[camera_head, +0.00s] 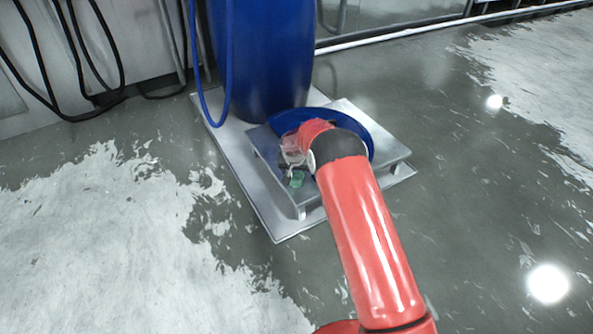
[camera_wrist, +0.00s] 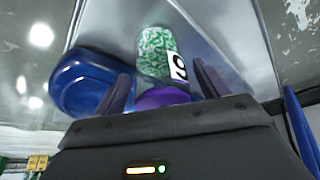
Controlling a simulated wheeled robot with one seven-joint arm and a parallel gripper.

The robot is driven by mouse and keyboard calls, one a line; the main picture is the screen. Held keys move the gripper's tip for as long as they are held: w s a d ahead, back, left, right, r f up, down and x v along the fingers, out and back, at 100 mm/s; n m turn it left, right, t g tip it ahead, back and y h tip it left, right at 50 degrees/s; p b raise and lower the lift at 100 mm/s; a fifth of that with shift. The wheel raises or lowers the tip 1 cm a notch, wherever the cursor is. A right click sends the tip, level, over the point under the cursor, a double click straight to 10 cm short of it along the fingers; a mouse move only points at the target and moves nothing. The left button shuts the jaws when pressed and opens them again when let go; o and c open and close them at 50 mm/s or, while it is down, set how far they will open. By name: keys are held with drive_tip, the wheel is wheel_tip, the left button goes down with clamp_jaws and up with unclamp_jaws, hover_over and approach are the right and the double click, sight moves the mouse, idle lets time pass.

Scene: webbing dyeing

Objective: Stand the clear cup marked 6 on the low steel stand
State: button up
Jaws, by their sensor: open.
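The clear cup (camera_wrist: 153,50) shows in the wrist view, filled with green bits. Its white label (camera_wrist: 177,66) carries a black numeral that looks like an upside-down 6. A purple part (camera_wrist: 160,98) is at its end nearest my gripper. My gripper (camera_wrist: 162,70) is open, with one finger on each side of the cup and gaps between. The low steel stand (camera_head: 393,151) is under the arm in the head view; its grey surface lies behind the cup in the wrist view. In the head view my arm hides most of this; a small green patch (camera_head: 297,179) shows over the stand.
A round blue basin (camera_head: 361,126) sits on the stand; it is left of the cup in the wrist view (camera_wrist: 78,82). A tall blue drum (camera_head: 262,55) with a blue hose (camera_head: 229,60) rises behind. Black hoses (camera_head: 75,60) hang at left. Open floor surrounds the stand's front and right.

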drive_tip(key=shift+r, duration=0.15)
drive_tip(key=shift+r+p, duration=0.3)
drive_tip(key=shift+r, duration=0.05)
drive_tip(key=s+d+r, duration=0.3)
drive_tip(key=s+r, duration=0.1)
drive_tip(key=r, duration=0.4)
drive_tip(key=s+d+r+p, duration=0.1)
drive_tip(key=s+d+r, duration=0.15)
drive_tip(key=r, duration=0.65)
drive_tip(key=s+d+r, duration=0.3)
drive_tip(key=s+r, duration=0.2)
drive_tip(key=r, duration=0.3)
drive_tip(key=s+d+r, duration=0.6)
drive_tip(key=s+r, duration=0.3)
drive_tip(key=s, duration=0.1)
drive_tip(key=s+d+r, duration=0.1)
drive_tip(key=s+d, duration=0.2)
drive_tip(key=s, duration=0.9)
drive_tip(key=s+d+r+t, duration=0.1)
drive_tip(key=s+d, duration=0.2)
drive_tip(key=s, duration=0.9)
drive_tip(key=shift+s+d, duration=0.25)
drive_tip(key=shift+d, duration=0.1)
